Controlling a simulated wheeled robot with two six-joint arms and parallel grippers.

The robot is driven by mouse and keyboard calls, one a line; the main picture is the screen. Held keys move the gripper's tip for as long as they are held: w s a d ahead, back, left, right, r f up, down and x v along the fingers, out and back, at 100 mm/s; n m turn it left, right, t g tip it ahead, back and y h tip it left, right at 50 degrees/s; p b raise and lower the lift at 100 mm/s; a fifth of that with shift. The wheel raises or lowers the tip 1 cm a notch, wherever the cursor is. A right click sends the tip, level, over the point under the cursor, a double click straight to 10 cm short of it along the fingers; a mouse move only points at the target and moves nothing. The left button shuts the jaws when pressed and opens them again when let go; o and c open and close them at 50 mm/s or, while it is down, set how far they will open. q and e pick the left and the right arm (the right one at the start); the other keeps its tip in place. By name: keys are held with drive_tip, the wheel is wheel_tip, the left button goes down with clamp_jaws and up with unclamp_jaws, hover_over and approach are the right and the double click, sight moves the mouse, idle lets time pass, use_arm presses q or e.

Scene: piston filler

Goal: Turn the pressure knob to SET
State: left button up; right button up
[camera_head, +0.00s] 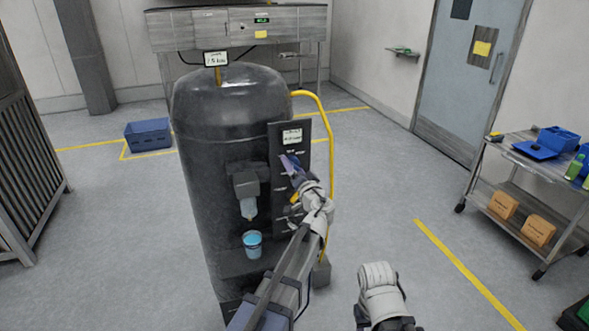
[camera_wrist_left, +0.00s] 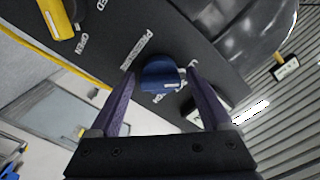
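The blue pressure knob (camera_wrist_left: 162,74) sits on a dark panel (camera_wrist_left: 225,22) with white lettering, and a PRESSURE label is beside it. My left gripper (camera_wrist_left: 161,76) is open, with its two purple fingers on either side of the knob. A narrow gap seems to show at each side, so I cannot tell whether they touch it. In the head view my left gripper (camera_head: 291,163) is at the panel on the right side of the dark tank (camera_head: 215,110) and hides the knob's details. A pale joint of my right arm shows low right of centre; its gripper does not show.
A yellow handle (camera_wrist_left: 57,18) is near an OPEN label. Below the tank's nozzle (camera_head: 248,207) stands a blue cup (camera_head: 252,243). A yellow pipe (camera_head: 329,130) runs beside the panel. A cart (camera_head: 540,165) stands at right, with open floor between.

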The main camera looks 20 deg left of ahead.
use_arm(q)
drive_tip(key=c, duration=1.2)
drive_tip(key=shift+m, duration=4.5)
drive_tip(key=o, duration=1.4)
